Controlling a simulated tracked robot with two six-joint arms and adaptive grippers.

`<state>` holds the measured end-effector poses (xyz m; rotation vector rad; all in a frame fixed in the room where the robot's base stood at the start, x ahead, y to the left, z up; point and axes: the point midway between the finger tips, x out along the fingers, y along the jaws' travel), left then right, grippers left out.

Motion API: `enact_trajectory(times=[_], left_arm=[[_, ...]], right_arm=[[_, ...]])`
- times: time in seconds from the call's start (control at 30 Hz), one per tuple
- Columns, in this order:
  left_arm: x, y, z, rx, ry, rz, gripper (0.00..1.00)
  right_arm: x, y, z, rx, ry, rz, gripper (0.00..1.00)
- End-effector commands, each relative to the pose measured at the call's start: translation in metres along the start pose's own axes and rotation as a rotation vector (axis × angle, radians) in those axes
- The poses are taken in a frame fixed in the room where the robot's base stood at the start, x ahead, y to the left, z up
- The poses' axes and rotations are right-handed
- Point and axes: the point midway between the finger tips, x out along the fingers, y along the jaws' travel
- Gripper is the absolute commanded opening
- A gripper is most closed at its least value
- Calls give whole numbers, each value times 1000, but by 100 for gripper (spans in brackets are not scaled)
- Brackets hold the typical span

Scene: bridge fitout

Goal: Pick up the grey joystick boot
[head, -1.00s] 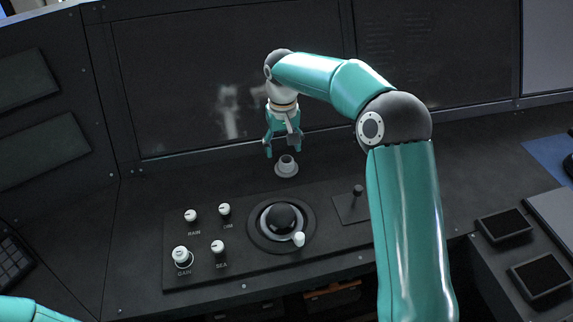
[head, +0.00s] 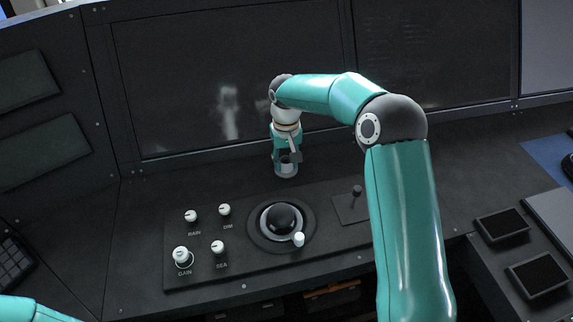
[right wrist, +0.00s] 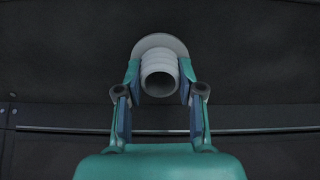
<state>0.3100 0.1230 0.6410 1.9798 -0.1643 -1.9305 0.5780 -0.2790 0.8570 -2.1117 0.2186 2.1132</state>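The grey joystick boot (head: 287,171) stands upright on the dark console, behind the knob panel. It is a ribbed pale grey sleeve with an open top and a wider base ring. My right gripper (head: 287,163) is lowered over it, pointing down. In the right wrist view the boot (right wrist: 160,72) sits between the two fingertips of the right gripper (right wrist: 160,80), which press against its sides. The fingers hide part of the boot in the head view. My left gripper is out of view; only a bit of the left arm shows at the lower left.
A control panel (head: 200,263) with a black trackball (head: 282,219), several white knobs and a small black joystick (head: 356,192) lies in front of the boot. A large dark screen (head: 180,80) rises behind. The console is clear left of the boot.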

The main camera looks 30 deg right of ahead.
Motion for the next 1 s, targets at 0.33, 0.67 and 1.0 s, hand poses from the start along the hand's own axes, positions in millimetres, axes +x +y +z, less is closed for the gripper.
enact_trajectory(times=[0.33,0.67,1.0], left_arm=[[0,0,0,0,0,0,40],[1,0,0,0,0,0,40],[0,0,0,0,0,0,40]], right_arm=[[0,0,0,-1,0,0,3],[-17,-1,-1,-1,3,0,3],[-78,-2,-1,-1,6,-1,3]])
